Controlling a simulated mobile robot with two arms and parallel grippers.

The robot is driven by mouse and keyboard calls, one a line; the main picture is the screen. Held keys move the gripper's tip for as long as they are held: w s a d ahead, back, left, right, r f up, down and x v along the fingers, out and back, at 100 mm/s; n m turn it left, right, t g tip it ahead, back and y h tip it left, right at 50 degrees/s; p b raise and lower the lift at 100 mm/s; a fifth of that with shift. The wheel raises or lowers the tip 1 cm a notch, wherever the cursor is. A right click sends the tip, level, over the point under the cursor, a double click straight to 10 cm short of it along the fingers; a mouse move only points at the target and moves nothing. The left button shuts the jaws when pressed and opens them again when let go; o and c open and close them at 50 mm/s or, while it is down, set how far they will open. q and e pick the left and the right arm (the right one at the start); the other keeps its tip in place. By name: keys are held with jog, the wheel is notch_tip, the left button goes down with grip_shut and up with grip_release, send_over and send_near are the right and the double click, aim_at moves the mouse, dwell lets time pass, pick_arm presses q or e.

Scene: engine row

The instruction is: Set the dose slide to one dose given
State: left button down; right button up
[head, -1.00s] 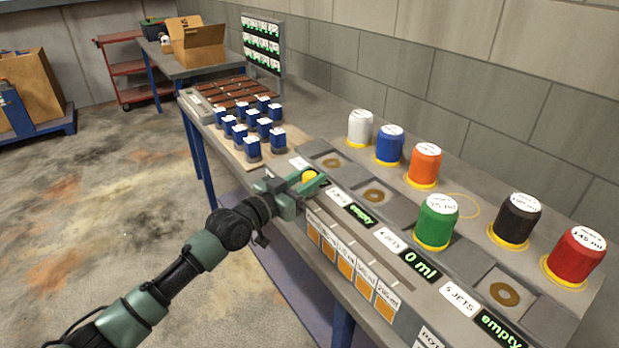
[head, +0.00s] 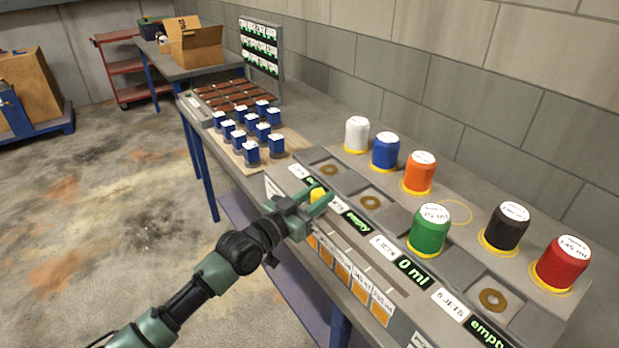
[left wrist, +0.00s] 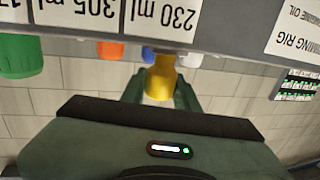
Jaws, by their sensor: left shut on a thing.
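The dose slide's yellow knob (head: 318,194) stands near the left end of a long slot (head: 375,265) along the bench's front edge. My left gripper (head: 314,203) is shut on the knob. In the left wrist view the knob (left wrist: 160,82) sits between the two green fingers. Part of the slot's left end and the nearby markings are hidden behind the gripper. White labels and orange squares (head: 361,290) run along the front below the slot. The wrist view shows a label reading 230 ml (left wrist: 165,18) close to the knob. My right gripper is not in view.
A green jar (head: 429,232) stands on a pad by the 0 ml display (head: 412,271). White, blue, orange, black and red jars line the back. Several small blue containers (head: 251,153) stand left of the gripper. Open floor lies in front of the bench.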

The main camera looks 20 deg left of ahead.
pick_arm(q)
jog(key=shift+s+d, duration=0.55)
jog(key=shift+d, duration=0.15)
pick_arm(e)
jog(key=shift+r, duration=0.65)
pick_arm(q)
jog(key=c, duration=1.1)
grip_release()
jog(key=shift+o, duration=0.2)
jog(key=shift+a, duration=0.1)
jog(key=b+v, duration=0.1)
jog(key=v, duration=0.6)
jog(key=shift+s+a, duration=0.2)
jog(key=shift+s, duration=0.1)
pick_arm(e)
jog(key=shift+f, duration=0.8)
